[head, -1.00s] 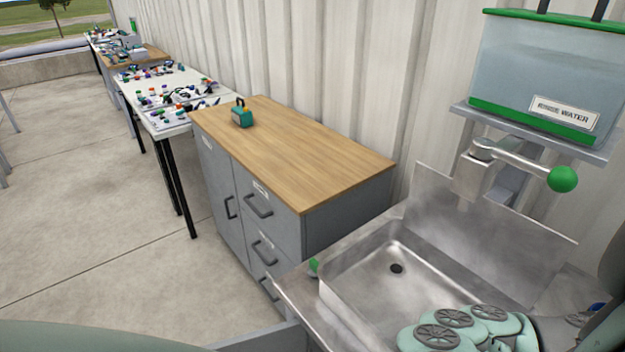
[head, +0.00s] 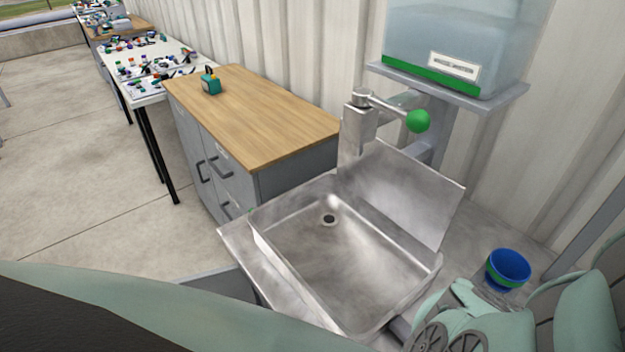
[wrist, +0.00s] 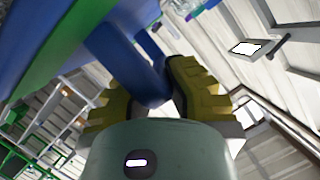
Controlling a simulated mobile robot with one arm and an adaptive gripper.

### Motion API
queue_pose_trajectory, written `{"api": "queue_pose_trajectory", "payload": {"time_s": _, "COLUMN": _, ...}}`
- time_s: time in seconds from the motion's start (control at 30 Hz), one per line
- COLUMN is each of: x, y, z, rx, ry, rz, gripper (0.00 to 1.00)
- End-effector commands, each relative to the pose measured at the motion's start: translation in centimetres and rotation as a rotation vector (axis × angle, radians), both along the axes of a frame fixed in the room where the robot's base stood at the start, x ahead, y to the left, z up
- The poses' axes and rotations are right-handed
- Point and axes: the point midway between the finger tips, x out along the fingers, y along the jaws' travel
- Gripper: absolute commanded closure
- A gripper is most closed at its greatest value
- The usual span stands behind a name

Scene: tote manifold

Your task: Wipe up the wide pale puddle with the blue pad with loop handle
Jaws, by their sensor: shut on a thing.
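My gripper (wrist: 155,86), with yellow ridged fingers, shows in the wrist view. It is shut on the blue loop handle of the blue pad (wrist: 123,52). The pad's blue body with a green stripe fills the upper left of that view, and its far side is out of view. The gripper and the held pad cannot be made out in the head view, where only my arm's links show at the bottom. I cannot make out the wide pale puddle in either view.
A steel sink (head: 345,265) stands in front, with a rinse water tank (head: 460,45) and green-knobbed lever (head: 417,121) above. A blue cup (head: 507,270) with a green band is at right. A wood-topped cabinet (head: 260,120) holds a teal item (head: 210,84). Open floor lies left.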

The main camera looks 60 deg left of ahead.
Motion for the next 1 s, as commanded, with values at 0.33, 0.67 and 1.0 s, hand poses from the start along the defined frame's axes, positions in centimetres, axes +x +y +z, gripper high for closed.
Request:
{"api": "queue_pose_trajectory", "payload": {"time_s": 0.33, "x": -0.1, "y": 0.0, "z": -2.3, "rx": 0.0, "ry": -0.001, "rz": -0.005, "gripper": 1.0}}
{"api": "queue_pose_trajectory", "payload": {"time_s": 0.67, "x": -0.1, "y": 0.0, "z": -5.6, "rx": 0.0, "ry": -0.001, "rz": -0.005, "gripper": 1.0}}
{"api": "queue_pose_trajectory", "payload": {"time_s": 1.0, "x": -0.1, "y": 0.0, "z": -6.0, "rx": 0.0, "ry": -0.001, "rz": -0.005, "gripper": 1.0}}
